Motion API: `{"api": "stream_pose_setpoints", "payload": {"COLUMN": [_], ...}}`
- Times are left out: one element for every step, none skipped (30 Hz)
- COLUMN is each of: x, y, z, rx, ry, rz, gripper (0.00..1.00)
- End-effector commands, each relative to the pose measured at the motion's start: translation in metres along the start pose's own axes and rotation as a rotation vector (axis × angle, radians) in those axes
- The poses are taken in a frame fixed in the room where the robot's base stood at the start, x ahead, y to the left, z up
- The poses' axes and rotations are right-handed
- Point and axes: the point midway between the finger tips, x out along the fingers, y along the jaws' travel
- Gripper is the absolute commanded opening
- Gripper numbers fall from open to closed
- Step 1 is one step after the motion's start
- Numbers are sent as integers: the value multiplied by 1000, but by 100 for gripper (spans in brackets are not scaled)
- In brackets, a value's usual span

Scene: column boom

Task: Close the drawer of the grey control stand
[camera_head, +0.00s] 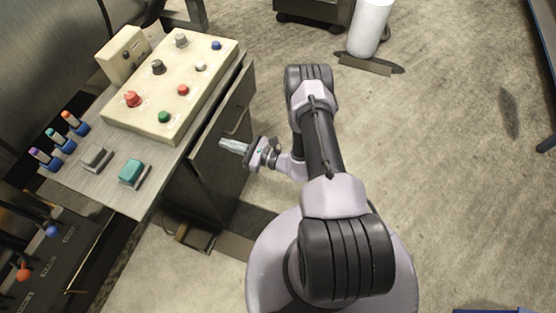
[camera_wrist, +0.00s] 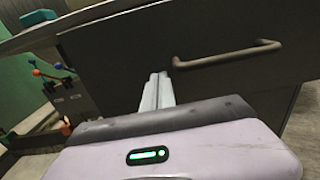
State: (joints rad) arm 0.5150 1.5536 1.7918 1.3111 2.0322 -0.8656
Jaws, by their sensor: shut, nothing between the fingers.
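The grey control stand (camera_head: 115,193) is at the left in the head view, with a cream button panel (camera_head: 172,88) on its top. Its dark drawer front (camera_head: 215,160) faces right and stands a little out from the top's edge; how far is hard to tell. A bar handle (camera_head: 238,122) is on it. In the wrist view the drawer front (camera_wrist: 120,55) fills much of the picture, with the handle (camera_wrist: 228,55) to the right of the fingers. My gripper (camera_head: 222,144) is shut and empty, its fingertips (camera_wrist: 157,80) close to the front; contact cannot be told.
Coloured markers (camera_head: 60,140) and two switches (camera_head: 132,172) are on the stand's top. A dark unit with coloured knobs (camera_head: 53,231) is at lower left. A white cylinder (camera_head: 370,27) stands at the back. The carpet (camera_head: 460,180) to the right is clear.

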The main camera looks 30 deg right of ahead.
Motion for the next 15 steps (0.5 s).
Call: {"api": "stream_pose_setpoints", "payload": {"x": [6, 10, 14, 17, 20, 22, 24, 26, 28, 29, 30, 32, 32, 33, 33], "y": [1, 1, 1, 1, 1, 1, 0, 0, 0, 0, 0, 0, 0, 0, 0], "z": [-1, -1, -1, -1, -1, -1, -1, -1, 0, 0, 0, 0, 0, 0, 1], "rx": [-1, -1, 0, 0, 0, 0, 0, 0, 0, 0, 0, 0, 0, 0, 0], "ry": [-1, 0, 0, 0, 0, 0, 0, 0, 0, 0, 0, -1, -1, -1, -2], "rz": [3, 2, 2, 2, 1, 1, 1, 1, 0, 0, 0, 0, 0, 0, 1], "gripper": [0, 0, 0, 0, 0, 0, 0, 0, 0, 0, 0, 0, 0, 0, 0]}}
